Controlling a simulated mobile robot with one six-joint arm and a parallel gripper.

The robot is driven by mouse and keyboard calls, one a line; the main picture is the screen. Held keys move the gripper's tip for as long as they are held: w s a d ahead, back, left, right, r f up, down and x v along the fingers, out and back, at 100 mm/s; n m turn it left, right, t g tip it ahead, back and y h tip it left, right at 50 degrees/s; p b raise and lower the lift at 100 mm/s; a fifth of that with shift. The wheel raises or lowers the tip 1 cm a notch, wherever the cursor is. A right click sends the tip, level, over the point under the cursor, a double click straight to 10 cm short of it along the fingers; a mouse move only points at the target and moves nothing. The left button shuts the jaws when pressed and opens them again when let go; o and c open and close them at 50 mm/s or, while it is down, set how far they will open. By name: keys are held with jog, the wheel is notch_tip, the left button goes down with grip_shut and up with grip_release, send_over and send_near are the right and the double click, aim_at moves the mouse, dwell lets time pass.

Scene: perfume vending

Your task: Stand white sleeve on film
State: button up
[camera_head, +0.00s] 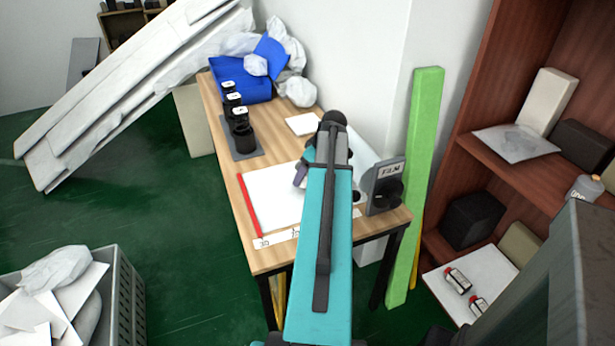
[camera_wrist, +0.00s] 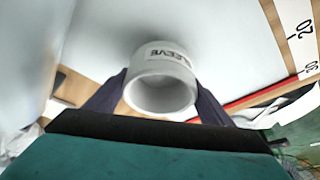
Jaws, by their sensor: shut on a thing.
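The white sleeve (camera_wrist: 165,92), a short open ring lettered SLEEVE, sits between the two dark fingers of my gripper (camera_wrist: 160,96) in the wrist view. My gripper is shut on it. The ring's open end faces the wrist camera. The pale film sheet (camera_wrist: 235,45) spreads behind it. In the head view the film (camera_head: 268,192) lies flat on the wooden table, with a red strip along its left edge. My arm covers the sleeve there; only one dark finger (camera_head: 300,175) shows over the film. I cannot tell whether the sleeve touches the film.
A grey holder labelled FILM (camera_head: 385,187) stands at the table's right corner. Black bottles stand on a grey mat (camera_head: 247,153) at the back left. A ruler strip (camera_head: 276,239) lies along the front edge. A green post (camera_head: 415,190) and brown shelf (camera_head: 440,225) are right.

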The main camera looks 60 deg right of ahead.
jog(key=shift+f, duration=1.3)
jog(key=shift+f, duration=0.15)
jog(key=o, duration=1.1)
jog(key=shift+v, duration=6.2)
jog(key=shift+w, duration=0.15)
